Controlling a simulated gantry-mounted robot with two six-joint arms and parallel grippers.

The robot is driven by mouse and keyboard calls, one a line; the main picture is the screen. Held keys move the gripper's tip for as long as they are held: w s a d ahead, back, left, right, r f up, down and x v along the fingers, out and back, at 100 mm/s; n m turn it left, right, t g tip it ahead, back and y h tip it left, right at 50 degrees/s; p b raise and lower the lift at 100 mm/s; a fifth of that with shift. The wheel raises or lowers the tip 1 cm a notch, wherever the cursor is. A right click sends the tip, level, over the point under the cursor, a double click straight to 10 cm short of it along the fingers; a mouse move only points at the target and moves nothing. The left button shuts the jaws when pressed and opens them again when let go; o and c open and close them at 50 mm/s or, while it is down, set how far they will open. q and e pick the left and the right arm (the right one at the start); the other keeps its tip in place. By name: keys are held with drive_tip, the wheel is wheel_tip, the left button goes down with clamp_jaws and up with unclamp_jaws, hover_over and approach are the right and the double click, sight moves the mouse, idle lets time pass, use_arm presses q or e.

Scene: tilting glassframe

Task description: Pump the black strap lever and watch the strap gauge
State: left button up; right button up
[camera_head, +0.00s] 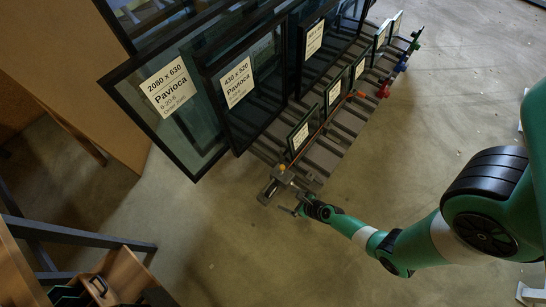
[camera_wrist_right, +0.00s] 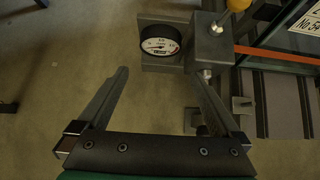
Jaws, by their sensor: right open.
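The strap gauge (camera_wrist_right: 158,46) is a round white dial with a black rim, on a grey plate. In the right wrist view its needle is too small to read surely. A grey block (camera_wrist_right: 212,45) with a yellow knob (camera_wrist_right: 238,4) stands right beside it, and an orange strap (camera_wrist_right: 275,52) runs off to the right. My right gripper (camera_wrist_right: 156,82) is open and empty, its fingertips just short of the gauge plate and block. In the head view my right gripper (camera_head: 291,210) is at the rack's near end. I cannot clearly make out the black lever; a dark part shows behind the right finger.
Large framed glass panes (camera_head: 190,85) with labels lean on the slatted rack (camera_head: 335,135). Smaller panes stand along the strap. Red, blue and green parts (camera_head: 383,90) line the rack's far right. A brown board and wooden box (camera_head: 125,275) are at left. Floor right of the rack is clear.

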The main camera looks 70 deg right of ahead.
drive_tip(key=p+v, duration=0.2)
drive_tip(key=v, duration=0.6)
drive_tip(key=shift+p, duration=0.3)
